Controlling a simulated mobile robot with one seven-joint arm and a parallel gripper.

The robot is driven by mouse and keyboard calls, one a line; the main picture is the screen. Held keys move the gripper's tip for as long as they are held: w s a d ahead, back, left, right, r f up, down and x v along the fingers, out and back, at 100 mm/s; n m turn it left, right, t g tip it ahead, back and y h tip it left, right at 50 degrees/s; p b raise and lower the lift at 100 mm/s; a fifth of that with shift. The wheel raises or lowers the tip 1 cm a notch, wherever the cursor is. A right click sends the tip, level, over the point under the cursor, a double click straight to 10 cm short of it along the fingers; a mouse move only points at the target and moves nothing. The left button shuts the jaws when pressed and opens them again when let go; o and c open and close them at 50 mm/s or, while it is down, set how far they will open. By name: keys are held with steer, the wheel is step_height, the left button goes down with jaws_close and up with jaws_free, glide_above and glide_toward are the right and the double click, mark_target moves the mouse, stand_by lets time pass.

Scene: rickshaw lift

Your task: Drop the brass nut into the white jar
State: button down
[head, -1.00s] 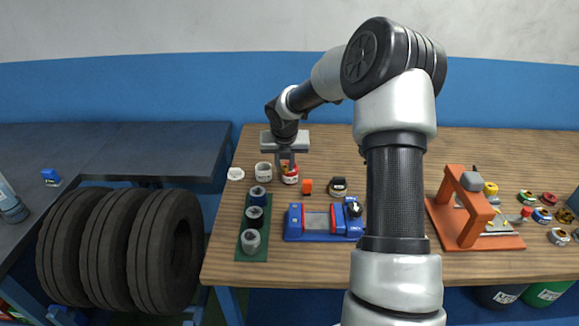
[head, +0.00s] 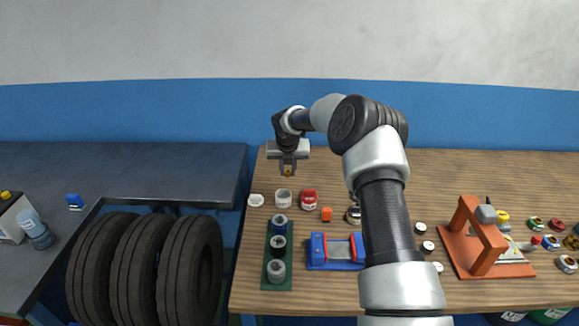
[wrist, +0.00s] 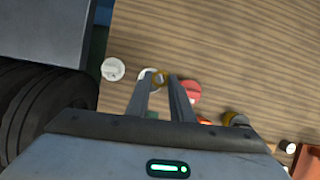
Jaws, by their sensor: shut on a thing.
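My gripper (head: 287,170) is shut on the brass nut (head: 287,174), which shows as a small gold piece between the fingertips. The nut is held in the air above the bench, and in the head view it appears just above the white jar (head: 283,200). In the wrist view the nut (wrist: 160,77) sits between the fingers and overlaps the white jar (wrist: 146,74), so part of the jar is hidden. The white jar stands upright on the bench. Its inside is not clear.
The bench behind the jars is clear.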

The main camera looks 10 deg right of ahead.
mark_target(288, 175)
steer(key=shift+f+b, duration=0.8)
steer(key=shift+f, duration=0.8)
steer(key=c, duration=1.5)
jaws_free()
steer(key=shift+r, duration=0.1)
steer(key=v, duration=1.7)
steer(key=shift+s+r+b, duration=0.1)
steer(key=shift+r+b, duration=0.05)
steer(key=shift+b, duration=0.25)
